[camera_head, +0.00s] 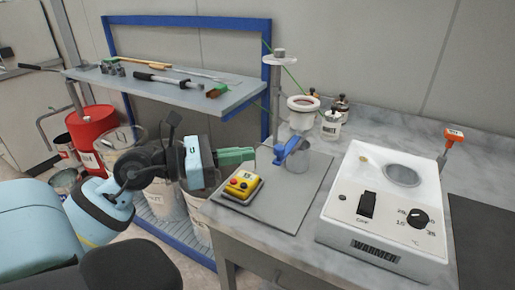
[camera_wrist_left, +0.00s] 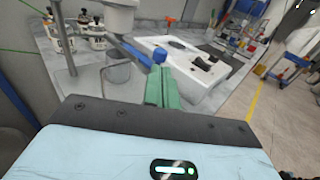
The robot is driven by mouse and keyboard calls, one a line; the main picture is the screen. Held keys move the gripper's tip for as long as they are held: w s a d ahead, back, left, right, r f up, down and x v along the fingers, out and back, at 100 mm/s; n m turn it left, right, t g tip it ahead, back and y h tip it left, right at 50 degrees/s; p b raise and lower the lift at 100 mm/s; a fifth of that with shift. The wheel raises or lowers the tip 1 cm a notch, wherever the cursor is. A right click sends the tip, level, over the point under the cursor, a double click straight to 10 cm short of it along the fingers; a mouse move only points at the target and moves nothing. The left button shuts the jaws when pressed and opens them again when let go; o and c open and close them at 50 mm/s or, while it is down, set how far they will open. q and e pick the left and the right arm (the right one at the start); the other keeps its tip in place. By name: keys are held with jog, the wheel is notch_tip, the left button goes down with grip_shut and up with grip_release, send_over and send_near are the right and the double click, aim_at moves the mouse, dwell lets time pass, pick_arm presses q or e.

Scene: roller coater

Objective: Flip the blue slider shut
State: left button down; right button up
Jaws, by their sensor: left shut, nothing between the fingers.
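The blue slider (camera_head: 284,150) sits on the stand below the white-rimmed hopper, slanting beside a clear vessel (camera_head: 317,163). In the left wrist view the blue slider (camera_wrist_left: 158,57) shows a round knob end and a bar running to the upper left. My left gripper (camera_head: 252,154) comes in from the left with green fingers shut and empty. Its tips are close to the slider, to its left in the head view. In the wrist view the fingers (camera_wrist_left: 160,72) lie just below the knob; whether they touch it I cannot tell. My right gripper is out of view.
A yellow button box (camera_head: 242,186) stands on the grey plate (camera_head: 290,205) below my gripper. The white warmer (camera_head: 385,205) stands to the right. White-labelled bottles (camera_head: 332,124) stand behind the hopper (camera_head: 302,104). A blue-framed shelf (camera_head: 185,92) with tools is behind my arm.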

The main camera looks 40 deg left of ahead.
pick_arm(q)
jog(key=p+x, duration=0.1)
jog(key=x, duration=0.3)
dwell(0.3)
jog(key=w, duration=0.1)
jog(key=w+a, duration=0.1)
jog(key=w, duration=0.1)
dwell(0.3)
